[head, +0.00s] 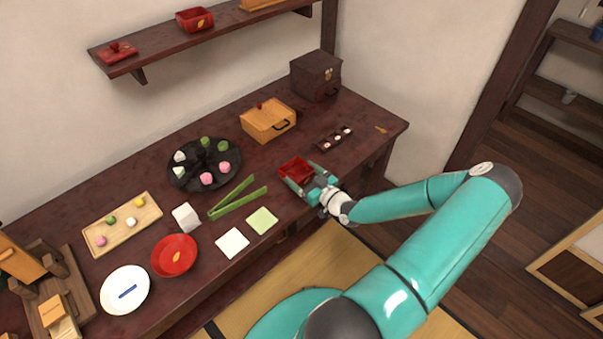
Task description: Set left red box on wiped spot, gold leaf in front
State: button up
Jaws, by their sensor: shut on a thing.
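A small open red box (295,168) is between the fingers of my gripper (299,174), at the right front part of the dark red table. The gripper is shut on it, one finger along each side. The box looks upright, on or just above the tabletop; I cannot tell which. No gold leaf shows on its visible sides. Another red box (195,22) with a gold leaf on its front stands on the wall shelf. I cannot make out a distinct wiped spot on the table (226,281).
Behind the gripper are a small dark tray (322,144), a yellow wooden box (264,125) and a dark chest (315,78). To the left are green tongs (238,199), a black sweets dish (178,184) and a red plate (160,262). A red lidded piece (117,51) is on the shelf.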

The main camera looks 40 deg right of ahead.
jog(key=shift+s+f, duration=0.1)
jog(key=shift+f, duration=0.15)
jog(key=o, duration=0.9)
jog(key=shift+r, duration=0.1)
